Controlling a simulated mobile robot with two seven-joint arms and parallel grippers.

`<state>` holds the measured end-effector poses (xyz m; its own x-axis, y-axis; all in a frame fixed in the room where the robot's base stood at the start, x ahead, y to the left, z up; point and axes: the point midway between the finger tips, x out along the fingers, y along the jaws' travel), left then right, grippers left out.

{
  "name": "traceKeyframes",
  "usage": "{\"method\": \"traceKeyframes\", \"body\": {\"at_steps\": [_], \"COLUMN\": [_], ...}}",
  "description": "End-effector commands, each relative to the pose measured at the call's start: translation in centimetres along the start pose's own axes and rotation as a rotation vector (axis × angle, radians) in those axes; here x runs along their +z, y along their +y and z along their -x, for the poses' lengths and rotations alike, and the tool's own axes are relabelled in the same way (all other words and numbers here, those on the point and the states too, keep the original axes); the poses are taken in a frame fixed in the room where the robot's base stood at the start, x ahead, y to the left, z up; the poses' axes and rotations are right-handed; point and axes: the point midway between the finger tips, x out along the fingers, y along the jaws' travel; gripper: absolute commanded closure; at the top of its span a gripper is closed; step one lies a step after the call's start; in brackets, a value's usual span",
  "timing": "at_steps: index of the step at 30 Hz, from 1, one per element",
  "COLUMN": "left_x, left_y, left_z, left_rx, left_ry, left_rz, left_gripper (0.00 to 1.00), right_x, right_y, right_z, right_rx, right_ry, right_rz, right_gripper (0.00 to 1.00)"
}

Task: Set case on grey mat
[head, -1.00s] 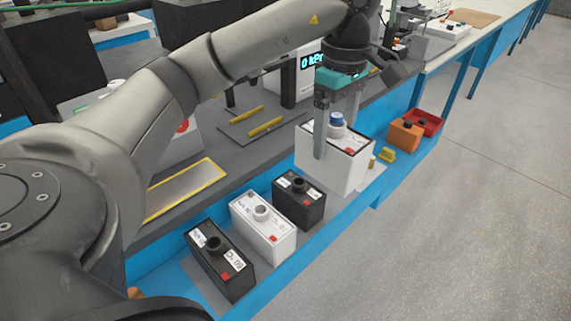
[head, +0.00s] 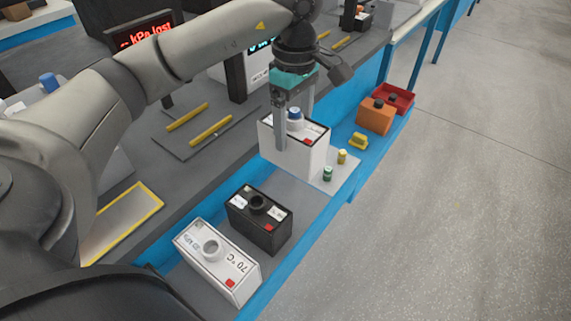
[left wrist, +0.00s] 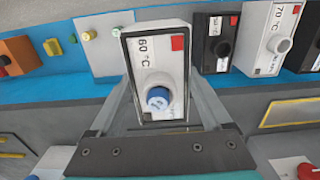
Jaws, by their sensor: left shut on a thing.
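The case, a white box with a black-edged top, blue cap and red square (head: 305,155), is held upright in my left gripper (head: 293,128). The left wrist view shows the case's 60 °C label (left wrist: 143,52) between the fingers of the gripper (left wrist: 162,105). A pale grey mat (head: 345,178) shows beside and under the case's lower edge. It also shows in the left wrist view (left wrist: 95,62). I cannot tell whether the case touches it. A green cylinder (head: 327,174) and a yellow one (head: 342,157) stand on the mat. My right gripper is not in view.
A black case (head: 270,238) and a white 70 °C case (head: 212,262) stand on the blue-edged shelf nearer me. Beyond the mat are a yellow block (head: 358,140), an orange box (head: 374,117) and a red tray (head: 403,100). The grey bench top (head: 228,150) borders the left side.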

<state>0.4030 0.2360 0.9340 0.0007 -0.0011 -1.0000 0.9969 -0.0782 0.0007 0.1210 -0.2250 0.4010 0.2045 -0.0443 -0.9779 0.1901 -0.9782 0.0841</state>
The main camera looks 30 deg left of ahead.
Motion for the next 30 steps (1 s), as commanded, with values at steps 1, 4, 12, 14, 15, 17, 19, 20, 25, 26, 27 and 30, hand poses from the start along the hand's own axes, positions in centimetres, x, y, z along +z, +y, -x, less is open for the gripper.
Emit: {"method": "traceKeyframes", "body": {"at_steps": [1,4,12,14,15,17,19,20,25,26,27,30], "left_x": [-0.1,-0.1,0.0,0.0,0.0,0.0,0.0,0.0,0.0,0.0,0.0,0.0], "left_y": [-0.1,-0.1,0.0,0.0,0.0,0.0,0.0,0.0,0.0,0.0,0.0,0.0], "left_z": [-1.3,-3.2,-7.4,-7.9,-8.2,-8.4,-8.7,-9.0,-11.1,-11.4,-11.7,-12.2], "left_rx": [-0.003,-0.003,-0.001,0.001,0.001,0.001,0.0,0.0,-0.001,0.0,0.0,0.001], "left_ry": [0.001,0.001,0.0,0.0,0.001,0.001,0.001,0.001,0.001,0.001,0.0,0.0], "left_rz": [0.0,0.0,0.0,-0.001,-0.001,-0.001,-0.001,-0.001,0.0,0.0,0.0,-0.001], "left_gripper": [0.93,0.93,0.93,0.93,0.93,0.93,0.93,0.93,0.93,0.93,0.93,0.93], "right_x": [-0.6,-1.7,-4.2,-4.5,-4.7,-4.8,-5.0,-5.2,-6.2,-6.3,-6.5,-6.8], "right_y": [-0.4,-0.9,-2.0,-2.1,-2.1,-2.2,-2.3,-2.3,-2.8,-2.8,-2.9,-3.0], "right_z": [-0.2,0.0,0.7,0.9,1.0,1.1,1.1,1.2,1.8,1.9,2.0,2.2], "right_rx": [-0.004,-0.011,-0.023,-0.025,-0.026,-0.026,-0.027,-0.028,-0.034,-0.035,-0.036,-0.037], "right_ry": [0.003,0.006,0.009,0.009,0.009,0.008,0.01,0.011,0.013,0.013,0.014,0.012], "right_rz": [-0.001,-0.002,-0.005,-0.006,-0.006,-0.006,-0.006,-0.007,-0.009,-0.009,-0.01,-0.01], "right_gripper": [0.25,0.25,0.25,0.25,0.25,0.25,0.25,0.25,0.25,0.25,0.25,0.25]}}
